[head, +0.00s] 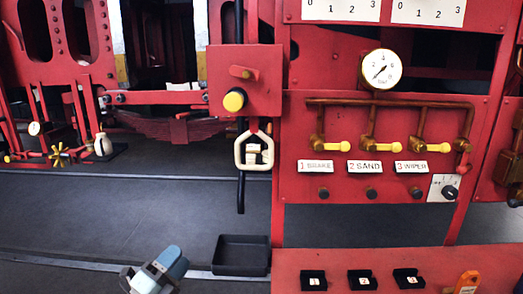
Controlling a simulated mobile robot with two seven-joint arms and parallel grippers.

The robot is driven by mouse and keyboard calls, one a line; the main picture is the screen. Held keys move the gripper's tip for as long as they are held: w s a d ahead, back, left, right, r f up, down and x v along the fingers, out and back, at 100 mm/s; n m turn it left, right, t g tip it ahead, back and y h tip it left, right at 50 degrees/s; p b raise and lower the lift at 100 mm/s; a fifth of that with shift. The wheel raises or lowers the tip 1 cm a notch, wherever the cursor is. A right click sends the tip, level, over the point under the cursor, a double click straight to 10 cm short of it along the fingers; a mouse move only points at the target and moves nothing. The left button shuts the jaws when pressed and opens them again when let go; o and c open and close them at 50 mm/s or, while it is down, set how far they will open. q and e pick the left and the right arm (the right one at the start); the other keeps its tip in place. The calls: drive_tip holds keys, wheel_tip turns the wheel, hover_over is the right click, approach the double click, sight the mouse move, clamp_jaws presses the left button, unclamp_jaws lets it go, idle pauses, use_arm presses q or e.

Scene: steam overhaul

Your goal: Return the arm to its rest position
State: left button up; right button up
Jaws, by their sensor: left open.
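My left gripper (155,271), grey with light blue parts, shows at the bottom left of centre in the head view. It is open, and I see nothing held in it. It is over the dark floor, to the left of a black tray (241,270) and apart from it in the picture. Most of my left arm is outside the frame. My right gripper does not show.
A red panel carries a gauge (381,69), several yellow-handled valves and the labels BRAKE, SAND and WIPER. A red box with a yellow knob (235,100) hangs left of it. Small numbered black bins (362,280) and an orange object (467,282) stand on the red bench.

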use_arm(q)
drive_tip(key=s+f+n+g+y, duration=0.85)
drive_tip(key=s+f+n, duration=1.35)
drive_tip(key=s+f, duration=0.4)
wheel_tip(320, 180, up, 12)
drive_tip(key=p, duration=1.7)
drive_tip(key=shift+s+a+r+n+t, duration=0.25)
drive_tip(key=shift+s+a+n+t, duration=0.05)
drive_tip(key=shift+s+t, duration=0.1)
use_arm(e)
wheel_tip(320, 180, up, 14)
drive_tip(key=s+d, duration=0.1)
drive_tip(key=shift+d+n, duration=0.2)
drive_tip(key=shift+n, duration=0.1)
use_arm(q)
drive_tip(key=shift+y, duration=0.25)
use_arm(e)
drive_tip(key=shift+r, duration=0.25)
